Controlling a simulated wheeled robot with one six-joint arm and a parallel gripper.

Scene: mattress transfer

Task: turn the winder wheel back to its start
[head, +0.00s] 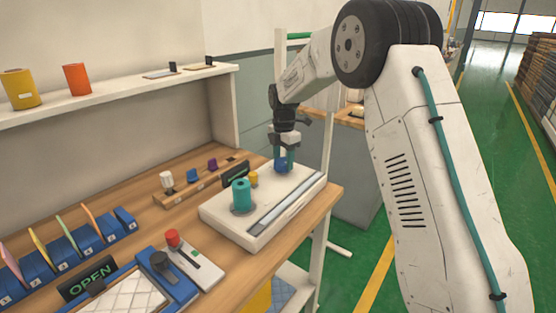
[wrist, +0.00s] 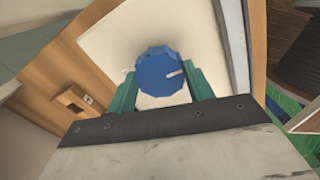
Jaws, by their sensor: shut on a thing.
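The blue many-sided wheel (wrist: 158,68), which looks like the winder wheel, stands on a white base near its far end. In the head view the wheel (head: 281,168) is partly hidden by my fingers. My gripper (head: 284,158) points down over it, its teal fingers shut on its sides. In the wrist view my gripper (wrist: 160,90) has one finger on each side of the wheel. A short white line on the wheel's top points right, slightly upward. A small white mark shows on the base, left of the wheel.
The white base (head: 222,219) also carries a teal cylinder (head: 241,193), a small yellow peg (head: 253,178) and a long grey strip (head: 287,204). A dark sign (head: 235,174) stands behind it. A red-knobbed lever (head: 172,238) and an OPEN sign (head: 91,280) are nearer.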

